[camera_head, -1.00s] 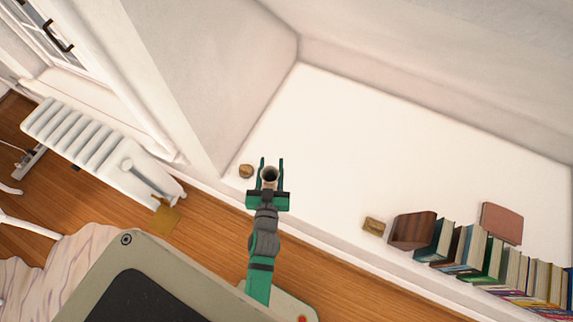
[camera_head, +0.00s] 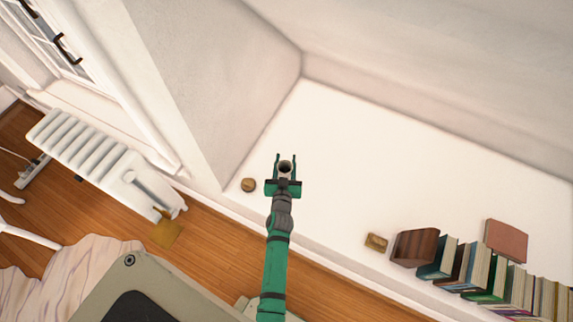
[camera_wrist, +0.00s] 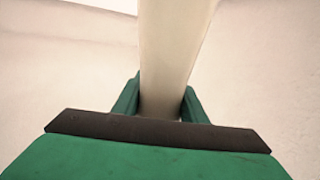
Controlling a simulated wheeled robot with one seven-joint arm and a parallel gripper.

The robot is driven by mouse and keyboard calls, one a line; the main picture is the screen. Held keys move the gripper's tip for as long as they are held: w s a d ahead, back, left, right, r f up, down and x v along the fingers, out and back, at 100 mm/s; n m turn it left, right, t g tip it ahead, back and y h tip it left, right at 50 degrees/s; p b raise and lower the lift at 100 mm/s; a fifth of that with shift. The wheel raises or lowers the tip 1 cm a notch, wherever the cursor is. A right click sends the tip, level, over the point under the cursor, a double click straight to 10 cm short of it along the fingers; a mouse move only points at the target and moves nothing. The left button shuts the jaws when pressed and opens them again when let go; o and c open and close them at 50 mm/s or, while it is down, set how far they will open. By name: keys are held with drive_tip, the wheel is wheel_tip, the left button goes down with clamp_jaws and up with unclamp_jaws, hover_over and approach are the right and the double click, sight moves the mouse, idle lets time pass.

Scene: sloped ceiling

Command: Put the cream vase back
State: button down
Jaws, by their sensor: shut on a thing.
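The cream vase (camera_head: 285,168) is between the fingers of my gripper (camera_head: 286,162), seen from above with its dark round mouth upward. In the wrist view the vase (camera_wrist: 173,55) rises as a pale column between the two green fingers of my gripper (camera_wrist: 160,98), which is shut on it. My gripper is over the white ledge, near its front left part. The vase's base is hidden, so I cannot tell whether it touches the ledge.
A small tan object (camera_head: 248,185) lies on the white ledge (camera_head: 350,150) just left of my gripper. The ledge behind is clear.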

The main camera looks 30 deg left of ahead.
sight(286, 170)
drive_tip(key=shift+w+a+f, duration=0.1)
drive_tip(key=shift+w+f, duration=0.15)
drive_tip(key=shift+w, duration=0.1)
drive_tip(key=shift+s+f, duration=0.1)
drive_tip(key=shift+f, duration=1.45)
drive_tip(key=c, duration=1.1)
unclamp_jaws()
drive_tip(key=shift+f, duration=0.1)
drive_tip(key=v, duration=1.2)
drive_tip(key=shift+r, duration=0.2)
